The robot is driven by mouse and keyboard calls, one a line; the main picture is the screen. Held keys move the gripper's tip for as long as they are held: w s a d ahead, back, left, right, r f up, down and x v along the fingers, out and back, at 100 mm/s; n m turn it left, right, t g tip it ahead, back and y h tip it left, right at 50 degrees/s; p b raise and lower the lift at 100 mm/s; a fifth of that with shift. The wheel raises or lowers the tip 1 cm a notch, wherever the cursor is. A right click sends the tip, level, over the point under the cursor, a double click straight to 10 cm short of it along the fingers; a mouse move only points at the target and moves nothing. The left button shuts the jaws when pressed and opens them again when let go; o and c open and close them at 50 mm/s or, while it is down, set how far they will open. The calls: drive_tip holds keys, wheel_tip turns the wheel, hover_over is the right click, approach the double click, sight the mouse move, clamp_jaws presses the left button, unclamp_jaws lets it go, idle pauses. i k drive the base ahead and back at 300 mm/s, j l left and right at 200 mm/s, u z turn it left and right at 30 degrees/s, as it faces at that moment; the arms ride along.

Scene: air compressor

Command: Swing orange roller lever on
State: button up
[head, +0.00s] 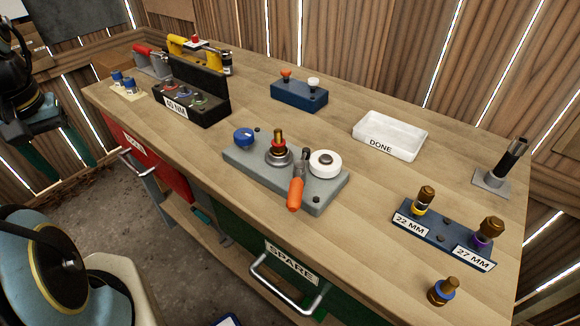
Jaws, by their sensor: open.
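The lever with an orange handle (296,193) sits on a grey base plate (252,168) in the middle of the workbench. Its handle points toward the bench's front edge, and its dark upper end lies beside a white round roller (325,160). The plate also carries a brass fitting (278,148) with a red band and a blue knob (244,137). My gripper (62,165) is at the far left edge, partly cut off, with dark green fingers spread apart. It is empty, well away from the lever and beyond the bench's left side.
A black rack labelled 40 NM (193,100) and a blue block (299,93) stand behind. A white DONE tray (390,135) is at right. A blue holder (443,240) with brass fittings and a loose fitting (443,291) are front right. Drawer handles (285,295) project from the front.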

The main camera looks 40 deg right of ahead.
sight(295, 197)
drive_tip(key=z, duration=0.85)
drive_tip(key=k+j+z, duration=0.5)
drive_tip(key=j+z, duration=0.2)
drive_tip(key=i+j, duration=0.2)
drive_tip(key=j, duration=0.1)
